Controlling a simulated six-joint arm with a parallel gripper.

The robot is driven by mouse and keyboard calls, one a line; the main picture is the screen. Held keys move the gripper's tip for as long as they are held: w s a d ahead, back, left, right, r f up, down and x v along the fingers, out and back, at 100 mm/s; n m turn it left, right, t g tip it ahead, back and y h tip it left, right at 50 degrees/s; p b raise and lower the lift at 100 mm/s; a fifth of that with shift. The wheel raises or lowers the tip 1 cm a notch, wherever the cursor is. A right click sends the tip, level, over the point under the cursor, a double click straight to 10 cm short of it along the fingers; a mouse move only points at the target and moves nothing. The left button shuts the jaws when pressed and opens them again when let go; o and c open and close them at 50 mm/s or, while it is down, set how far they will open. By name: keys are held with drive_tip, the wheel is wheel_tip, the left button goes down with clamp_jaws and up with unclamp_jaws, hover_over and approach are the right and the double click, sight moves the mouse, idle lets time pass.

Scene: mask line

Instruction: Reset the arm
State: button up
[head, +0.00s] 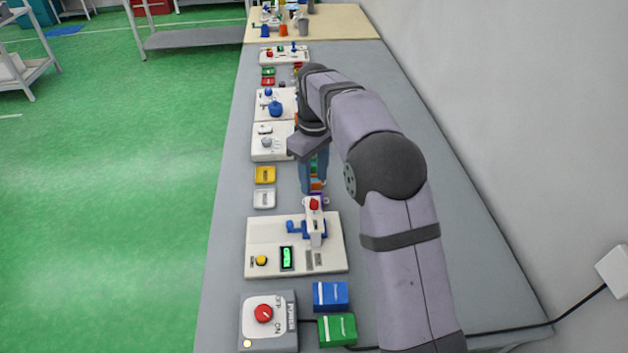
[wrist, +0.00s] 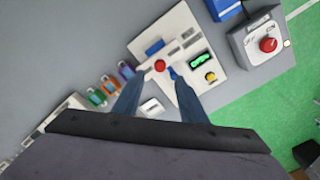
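My gripper (head: 313,190) hangs above the bench, fingers pointing down, beyond the near white station and close to a row of small coloured pieces. In the wrist view my gripper (wrist: 156,74) has its two blue-grey fingers spread apart. A white tray (wrist: 151,107) shows between them, and nothing is held. My arm reaches forward along the right side of the bench and hides part of it.
The near white station (head: 265,237) has a red-topped press, blue lever, yellow button and green display. A power box (head: 283,335) with a red knob stands nearer, beside blue (head: 330,297) and green (head: 337,330) boxes. More stations stand farther off. A wall bounds the right side.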

idle(0.3)
drive_tip(key=s+d+f+m, duration=0.2)
drive_tip(key=s+d+m, duration=0.1)
drive_tip(key=s, duration=0.6)
drive_tip(key=s+d+f+m, duration=0.2)
drive_tip(key=s+d+m, duration=0.1)
drive_tip(key=s, duration=0.7)
drive_tip(key=s+d+f+m, duration=0.3)
drive_tip(key=s, duration=0.7)
